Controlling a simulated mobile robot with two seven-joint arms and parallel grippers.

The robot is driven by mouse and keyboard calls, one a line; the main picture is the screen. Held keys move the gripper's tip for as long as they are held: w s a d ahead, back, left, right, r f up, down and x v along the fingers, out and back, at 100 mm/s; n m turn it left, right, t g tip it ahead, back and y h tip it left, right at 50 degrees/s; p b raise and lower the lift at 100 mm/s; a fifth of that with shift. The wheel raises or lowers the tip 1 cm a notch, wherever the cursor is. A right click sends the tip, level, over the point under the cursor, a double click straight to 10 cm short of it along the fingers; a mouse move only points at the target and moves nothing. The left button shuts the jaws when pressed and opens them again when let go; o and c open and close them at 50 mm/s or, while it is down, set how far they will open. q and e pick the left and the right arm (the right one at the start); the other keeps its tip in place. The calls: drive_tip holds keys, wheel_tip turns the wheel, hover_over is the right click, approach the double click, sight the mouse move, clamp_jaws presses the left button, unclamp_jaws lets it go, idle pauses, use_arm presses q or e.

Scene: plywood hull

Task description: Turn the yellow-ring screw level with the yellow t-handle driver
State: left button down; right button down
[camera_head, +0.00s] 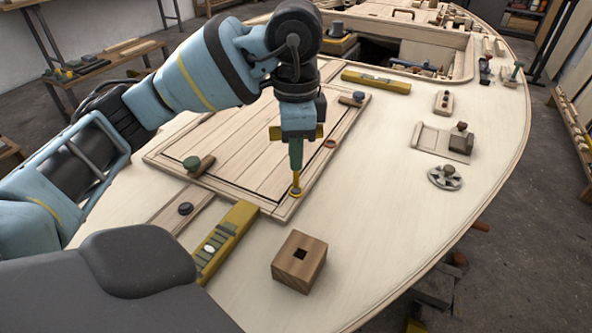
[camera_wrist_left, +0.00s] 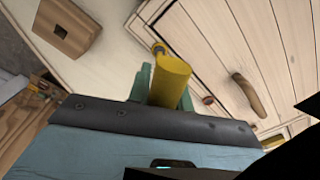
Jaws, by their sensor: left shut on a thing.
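My left gripper (camera_head: 296,150) is shut on the yellow t-handle driver (camera_head: 296,176), with green fingers around it. The driver's yellow crossbar sticks out on both sides of the fingers, and its shaft points down, about upright. In the left wrist view the yellow handle (camera_wrist_left: 171,73) shows end-on between the green fingers (camera_wrist_left: 162,92). The yellow-ring screw (camera_head: 296,191) is at the near corner of the plank hatch panel, directly under the driver's tip. The tip appears to meet it, but I cannot tell whether it is seated. The screw's head is hidden. My right gripper is not in view.
A wooden block with a square hole (camera_head: 299,262) and a yellow level (camera_head: 228,238) lie in front of the panel (camera_head: 240,140). A reddish-ringed screw (camera_head: 330,143) sits at its right edge. Small fittings (camera_head: 445,140) lie to the right. The deck between is clear.

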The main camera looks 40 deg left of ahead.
use_arm(q)
drive_tip(key=shift+r+n, duration=0.1)
drive_tip(key=shift+n, duration=0.5)
drive_tip(key=shift+n+p, duration=0.35)
drive_tip(key=shift+n, duration=0.15)
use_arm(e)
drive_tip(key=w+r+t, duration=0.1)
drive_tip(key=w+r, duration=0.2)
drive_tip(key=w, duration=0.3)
use_arm(q)
drive_tip(key=shift+n, duration=0.6)
drive_tip(key=n+p, duration=0.1)
drive_tip(key=n, duration=0.2)
drive_tip(key=shift+n+p, duration=0.3)
drive_tip(key=shift+n, duration=0.5)
drive_tip(key=n+p, duration=0.1)
drive_tip(key=n, duration=0.4)
drive_tip(key=shift+p, duration=0.4)
drive_tip(key=n+p, duration=0.1)
drive_tip(key=n, duration=0.2)
drive_tip(key=shift+d+n, duration=0.1)
drive_tip(key=shift+n, duration=0.3)
drive_tip(key=n+p, duration=0.1)
drive_tip(key=n, duration=0.2)
drive_tip(key=shift+n+p, duration=0.5)
drive_tip(key=shift+n, duration=1.1)
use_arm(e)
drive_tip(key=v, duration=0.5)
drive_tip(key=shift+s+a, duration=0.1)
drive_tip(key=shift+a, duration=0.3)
